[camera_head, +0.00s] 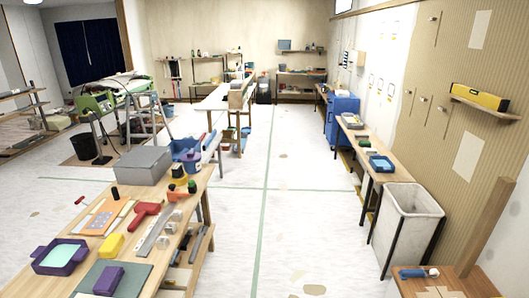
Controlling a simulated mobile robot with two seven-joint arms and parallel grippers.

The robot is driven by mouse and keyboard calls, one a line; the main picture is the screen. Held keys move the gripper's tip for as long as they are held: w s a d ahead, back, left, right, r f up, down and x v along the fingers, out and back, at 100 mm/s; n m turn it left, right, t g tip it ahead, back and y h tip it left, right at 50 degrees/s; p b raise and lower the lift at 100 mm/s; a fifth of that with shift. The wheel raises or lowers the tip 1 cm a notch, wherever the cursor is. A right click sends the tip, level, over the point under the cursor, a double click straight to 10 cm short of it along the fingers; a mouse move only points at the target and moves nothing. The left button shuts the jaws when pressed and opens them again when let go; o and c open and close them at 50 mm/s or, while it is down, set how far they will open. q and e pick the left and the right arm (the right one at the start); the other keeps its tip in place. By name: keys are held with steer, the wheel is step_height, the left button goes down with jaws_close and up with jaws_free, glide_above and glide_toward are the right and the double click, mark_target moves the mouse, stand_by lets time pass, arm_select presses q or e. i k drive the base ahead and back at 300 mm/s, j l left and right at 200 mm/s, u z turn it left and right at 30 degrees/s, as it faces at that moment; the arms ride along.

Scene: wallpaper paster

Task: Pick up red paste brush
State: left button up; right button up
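A red tool (145,212) with a wide head and a short handle lies on the wooden worktable (205,180) at the lower left; it looks like the red paste brush, though its bristles cannot be made out. A smaller red-handled item (80,200) lies at the table's left edge, too small to tell what it is. Neither of my grippers shows in the head view.
Around the red tool are a metal straightedge (158,230), an orange sheet (97,220), a yellow block (111,245), a purple tray (60,255) and a grey box (146,165). Open floor (290,220) lies right of the table. A white bin (410,205) stands further right.

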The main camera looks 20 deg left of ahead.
mark_target(149, 205)
steer(key=i+u, duration=0.8)
steer(key=i+l+u, duration=0.1)
steer(key=i+u, duration=0.3)
steer(key=k, duration=0.05)
